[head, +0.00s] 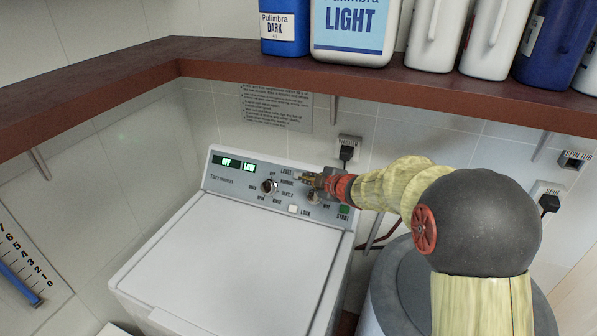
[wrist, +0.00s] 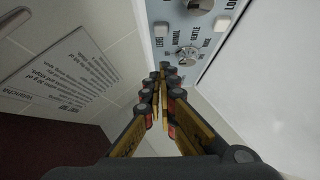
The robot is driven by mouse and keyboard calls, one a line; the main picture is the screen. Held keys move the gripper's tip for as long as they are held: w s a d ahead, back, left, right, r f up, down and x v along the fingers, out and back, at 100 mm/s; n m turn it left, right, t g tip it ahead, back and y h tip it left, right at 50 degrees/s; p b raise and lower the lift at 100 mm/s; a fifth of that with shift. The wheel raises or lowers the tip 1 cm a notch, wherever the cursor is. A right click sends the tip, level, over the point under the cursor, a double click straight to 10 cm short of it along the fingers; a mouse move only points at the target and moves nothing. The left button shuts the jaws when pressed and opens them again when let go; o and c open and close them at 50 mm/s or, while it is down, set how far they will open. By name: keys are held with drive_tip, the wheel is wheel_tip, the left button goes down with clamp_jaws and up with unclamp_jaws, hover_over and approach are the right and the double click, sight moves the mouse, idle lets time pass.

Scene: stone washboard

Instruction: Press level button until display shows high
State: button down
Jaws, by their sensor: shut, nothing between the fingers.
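The white washing machine (head: 225,265) has a sloped control panel (head: 222,180). Its level display (head: 250,168) reads LOW, beside another display (head: 227,162) reading OFF. The LEVEL label (head: 286,170) shows in the head view, but its button is hard to make out there, near or behind my gripper. In the wrist view the white level button (wrist: 161,29) sits beside its label, past my fingertips. My gripper (head: 308,179) is shut and empty, its tips close to the panel's upper edge. Contact with the button is not visible. The gripper also shows in the wrist view (wrist: 166,72).
Knobs (head: 269,186) and a green START button (head: 344,210) share the panel. A red-brown shelf (head: 400,85) with detergent bottles (head: 355,30) hangs above. A plugged socket (head: 349,143) is on the wall behind. A grey tub (head: 400,270) stands at right.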

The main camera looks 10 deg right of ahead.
sight(298, 175)
drive_tip(key=shift+a+r, duration=0.1)
idle(0.3)
drive_tip(key=shift+d+f+b+x, duration=0.15)
drive_tip(key=shift+d+b+x, duration=0.3)
drive_tip(key=shift+x, duration=1.7)
drive_tip(key=shift+d+f+b+x, duration=0.15)
drive_tip(key=shift+d+b+x, duration=0.35)
drive_tip(key=shift+x, duration=1.65)
drive_tip(key=shift+d+f+b+x, duration=0.25)
drive_tip(key=shift+b+x, duration=0.35)
drive_tip(key=shift+x, duration=1.55)
drive_tip(key=shift+w+r, duration=0.1)
drive_tip(key=shift+w, duration=0.05)
